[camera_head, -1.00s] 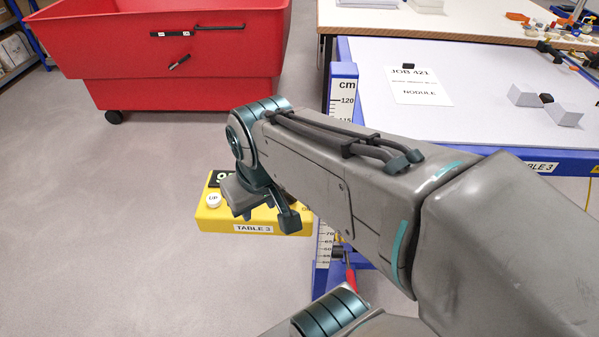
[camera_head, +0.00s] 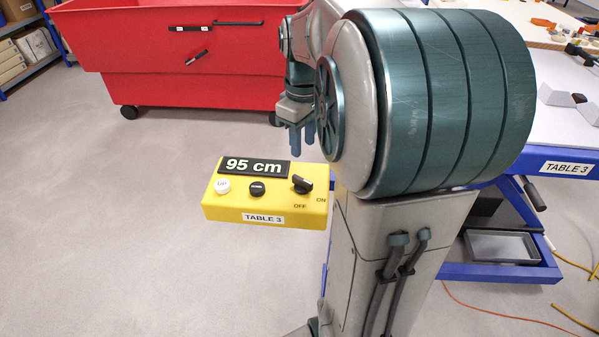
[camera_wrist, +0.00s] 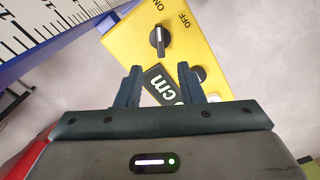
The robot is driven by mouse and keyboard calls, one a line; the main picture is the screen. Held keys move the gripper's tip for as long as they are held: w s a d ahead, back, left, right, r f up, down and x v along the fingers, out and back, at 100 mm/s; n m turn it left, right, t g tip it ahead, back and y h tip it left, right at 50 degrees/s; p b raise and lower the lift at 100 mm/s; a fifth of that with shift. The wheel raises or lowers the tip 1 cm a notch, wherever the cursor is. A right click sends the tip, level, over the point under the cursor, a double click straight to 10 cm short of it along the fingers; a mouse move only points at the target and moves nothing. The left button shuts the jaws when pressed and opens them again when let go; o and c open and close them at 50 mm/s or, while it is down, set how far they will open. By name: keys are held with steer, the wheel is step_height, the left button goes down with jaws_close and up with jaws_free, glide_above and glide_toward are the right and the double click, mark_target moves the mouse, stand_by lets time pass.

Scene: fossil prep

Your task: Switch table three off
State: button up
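The yellow TABLE 3 control box (camera_head: 228,212) has a lit display (camera_head: 253,168) reading 95 cm. A white button (camera_head: 222,186) and a black button (camera_head: 257,188) sit below the display. The black rotary switch (camera_head: 302,184) is at the right, beside the OFF and ON labels. In the wrist view the switch (camera_wrist: 160,40) shows a white line that appears to point at ON. My gripper (camera_head: 301,137) is above and behind the box, fingers down. In the wrist view my gripper (camera_wrist: 159,85) is open and empty, its fingers apart with the display between them and the switch ahead.
The blue-framed table marked TABLE 3 (camera_head: 566,168) stands to the right, partly hidden by my arm. A red wheeled bin (camera_head: 120,55) stands behind. A grey tray (camera_head: 500,246) is on the table's lower frame. Orange cable (camera_head: 470,305) lies at right. The floor at left is clear.

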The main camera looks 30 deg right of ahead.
mark_target(303, 179)
step_height(303, 179, down, 10)
steer(key=shift+f, duration=0.25)
jaws_close()
